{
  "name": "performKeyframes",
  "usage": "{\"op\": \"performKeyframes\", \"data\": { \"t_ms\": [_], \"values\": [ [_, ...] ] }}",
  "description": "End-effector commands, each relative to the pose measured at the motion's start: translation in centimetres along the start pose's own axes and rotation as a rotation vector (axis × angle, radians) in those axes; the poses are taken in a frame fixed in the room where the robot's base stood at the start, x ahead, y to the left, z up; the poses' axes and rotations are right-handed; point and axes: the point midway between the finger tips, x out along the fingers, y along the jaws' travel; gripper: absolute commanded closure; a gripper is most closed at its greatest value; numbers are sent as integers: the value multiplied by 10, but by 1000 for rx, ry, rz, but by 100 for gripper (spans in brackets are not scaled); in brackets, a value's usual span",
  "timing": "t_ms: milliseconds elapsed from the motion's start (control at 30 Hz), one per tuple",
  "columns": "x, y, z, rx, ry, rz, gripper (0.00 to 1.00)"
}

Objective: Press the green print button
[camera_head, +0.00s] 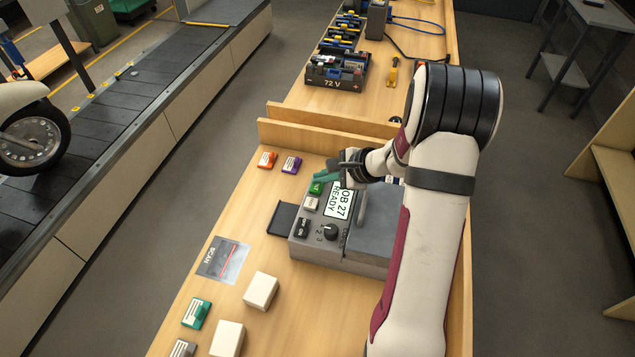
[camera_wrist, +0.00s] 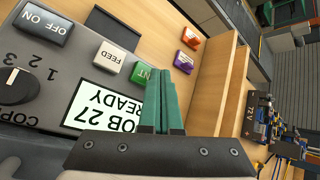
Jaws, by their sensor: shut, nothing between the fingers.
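The green print button (camera_head: 316,188) is on the top panel of a grey label printer (camera_head: 306,252), beside its lit screen (camera_head: 341,200) reading "JOB 27 READY". In the wrist view the green button (camera_wrist: 140,73) is partly hidden by my gripper's green fingers. My gripper (camera_head: 320,177) is shut and empty, with its fingertips close to the button's far side in the head view. In the wrist view my gripper (camera_wrist: 163,80) points past the button's right edge. I cannot tell whether the fingertips touch it.
A white feed button (camera_head: 310,204), an on/off switch (camera_head: 303,227) and a copies knob (camera_head: 329,232) share the panel. Orange (camera_head: 267,159) and purple (camera_head: 291,165) tagged blocks lie beyond the printer. White boxes (camera_head: 260,291) stand nearer. A low wooden divider (camera_head: 315,142) crosses the bench behind.

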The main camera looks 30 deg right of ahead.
Motion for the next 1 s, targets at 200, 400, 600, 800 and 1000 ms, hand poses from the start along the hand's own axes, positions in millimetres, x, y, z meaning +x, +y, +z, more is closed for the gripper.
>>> {"op": "performKeyframes", "data": {
  "t_ms": [200,400,600,800,1000],
  "values": [
    [2,2,-1,-1,0,0,100],
    [3,2,-2,-1,0,0,100],
    [3,2,-2,-1,0,0,100],
    [-2,-2,1,-1,0,-1,100],
    [-9,-6,6,-1,1,-1,100]
  ]
}}
